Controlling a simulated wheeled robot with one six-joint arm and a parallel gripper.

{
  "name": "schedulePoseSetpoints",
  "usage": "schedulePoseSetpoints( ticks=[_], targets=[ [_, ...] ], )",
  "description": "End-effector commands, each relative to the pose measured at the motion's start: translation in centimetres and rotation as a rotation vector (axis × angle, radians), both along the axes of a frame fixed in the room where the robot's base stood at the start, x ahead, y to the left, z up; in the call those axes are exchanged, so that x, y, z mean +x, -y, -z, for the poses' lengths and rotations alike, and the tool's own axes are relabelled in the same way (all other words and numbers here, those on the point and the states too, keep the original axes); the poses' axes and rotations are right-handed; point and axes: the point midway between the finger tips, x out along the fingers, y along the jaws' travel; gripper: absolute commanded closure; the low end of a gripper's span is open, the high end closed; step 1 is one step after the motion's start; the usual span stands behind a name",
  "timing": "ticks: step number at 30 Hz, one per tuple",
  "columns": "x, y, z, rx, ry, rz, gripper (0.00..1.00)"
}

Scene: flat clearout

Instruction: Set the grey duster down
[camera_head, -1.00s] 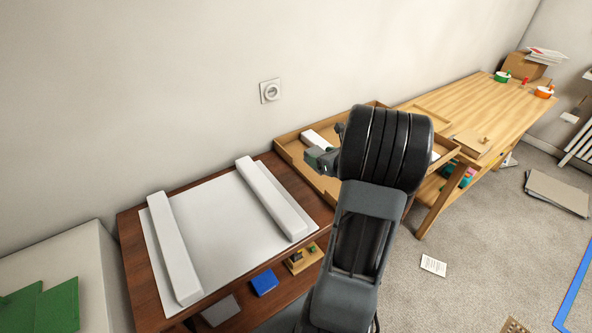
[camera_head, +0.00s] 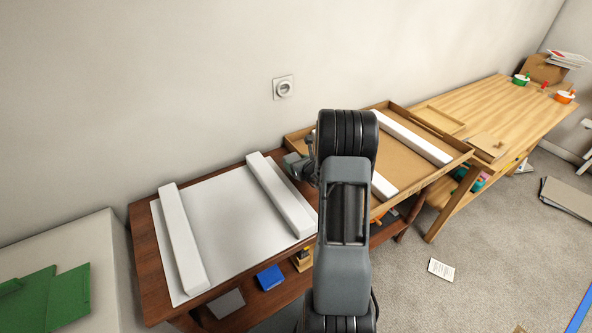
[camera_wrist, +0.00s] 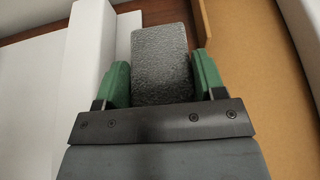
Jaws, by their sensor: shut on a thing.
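The grey duster (camera_wrist: 162,55) is a rough dark-grey block, upright in the wrist view between the two green fingers of my gripper (camera_wrist: 160,84). The fingers press on its left and right sides. In the head view my gripper (camera_head: 298,166) is mostly hidden behind my arm, near the gap between the white sheet and the cardboard tray; the duster cannot be made out clearly there. Below it in the wrist view are a white bar (camera_wrist: 88,45) on the left and brown wood (camera_wrist: 30,50) behind. I cannot tell its height above the surface.
The dark wooden table (camera_head: 146,235) bears a white sheet (camera_head: 222,215) with two white bars. The cardboard tray (camera_head: 400,150), with white bars inside, lies to the right. A pale wooden table (camera_head: 490,110) stands beyond. A blue box (camera_head: 270,277) is on the lower shelf.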

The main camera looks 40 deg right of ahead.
Motion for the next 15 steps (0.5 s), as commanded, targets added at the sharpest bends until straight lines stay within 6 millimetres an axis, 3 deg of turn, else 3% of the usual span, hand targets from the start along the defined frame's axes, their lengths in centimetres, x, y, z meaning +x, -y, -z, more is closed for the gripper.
schedulePoseSetpoints(
  ticks=[6,15],
  targets=[
    [-0.1,0.0,2.5,0.002,-0.002,0.001,0.6],
    [-0.1,0.0,2.7,0.001,-0.001,0.0,0.6]
  ],
)
